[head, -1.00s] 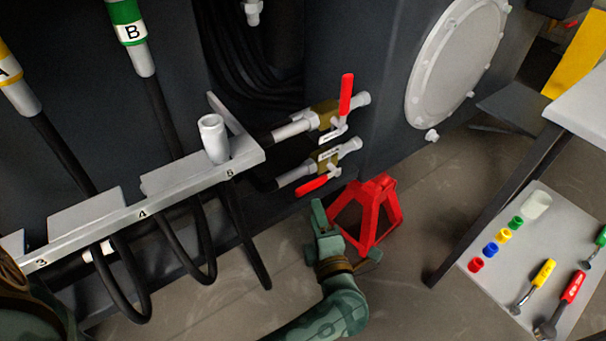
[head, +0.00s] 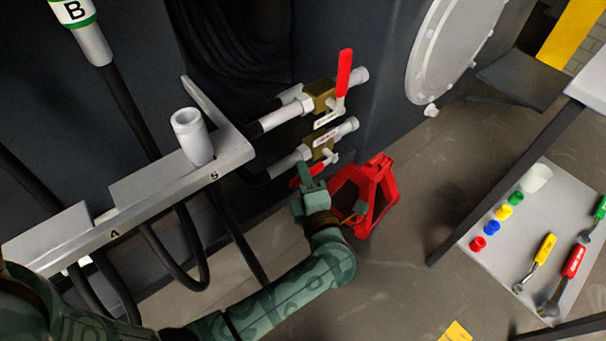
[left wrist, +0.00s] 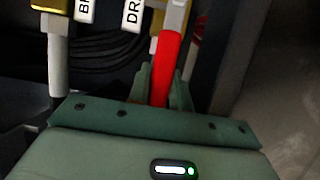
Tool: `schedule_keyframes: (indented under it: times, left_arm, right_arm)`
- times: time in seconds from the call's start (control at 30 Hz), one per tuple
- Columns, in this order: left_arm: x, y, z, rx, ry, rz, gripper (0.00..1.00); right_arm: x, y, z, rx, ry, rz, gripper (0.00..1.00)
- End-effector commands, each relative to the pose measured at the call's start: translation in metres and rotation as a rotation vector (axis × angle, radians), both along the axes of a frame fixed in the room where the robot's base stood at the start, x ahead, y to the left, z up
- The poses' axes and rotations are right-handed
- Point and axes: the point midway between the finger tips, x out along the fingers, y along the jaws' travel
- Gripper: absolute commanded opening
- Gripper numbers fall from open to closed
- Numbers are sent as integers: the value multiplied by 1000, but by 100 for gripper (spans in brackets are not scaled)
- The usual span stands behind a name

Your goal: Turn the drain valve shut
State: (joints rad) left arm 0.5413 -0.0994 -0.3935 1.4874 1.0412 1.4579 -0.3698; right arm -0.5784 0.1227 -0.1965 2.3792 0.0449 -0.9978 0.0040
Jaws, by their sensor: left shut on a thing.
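Two brass-bodied valves sit one above the other on pipes at the dark chassis wall. The lower valve (head: 322,140) has a red handle (head: 300,181) that points down and left, roughly along its pipe. My left gripper (head: 308,178) is shut on this handle and hides part of it. In the left wrist view the red handle (left wrist: 166,70) lies between the two green fingers, beside a partly cut-off label (left wrist: 133,14) reading "DRA". The upper valve (head: 318,96) has its red handle (head: 344,72) standing up, across its pipe. My right gripper is not in view.
A red jack stand (head: 375,200) stands close to the right of my left gripper. A grey bracket rail (head: 150,190) with a white fitting (head: 192,135) and hanging black hoses is on the left. A tray (head: 560,230) with tools and coloured caps lies on the right.

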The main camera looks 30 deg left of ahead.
Motion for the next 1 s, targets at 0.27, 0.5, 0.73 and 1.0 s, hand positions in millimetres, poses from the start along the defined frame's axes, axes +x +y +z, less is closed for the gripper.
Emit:
schedule_keyframes:
  times: [0.27, 0.5, 0.73, 1.0]
  left_arm:
    - [0, 0, -2, -4, -10, 0, 0]
    - [0, -1, -11, -37, -101, -1, 0]
    - [3, -2, -26, -95, -258, 0, 0]
    - [8, -4, -41, -161, -435, 0, 0]
  right_arm:
    - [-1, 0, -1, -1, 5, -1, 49]
    - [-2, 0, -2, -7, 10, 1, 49]
    - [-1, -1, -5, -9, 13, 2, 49]
    - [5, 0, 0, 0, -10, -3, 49]
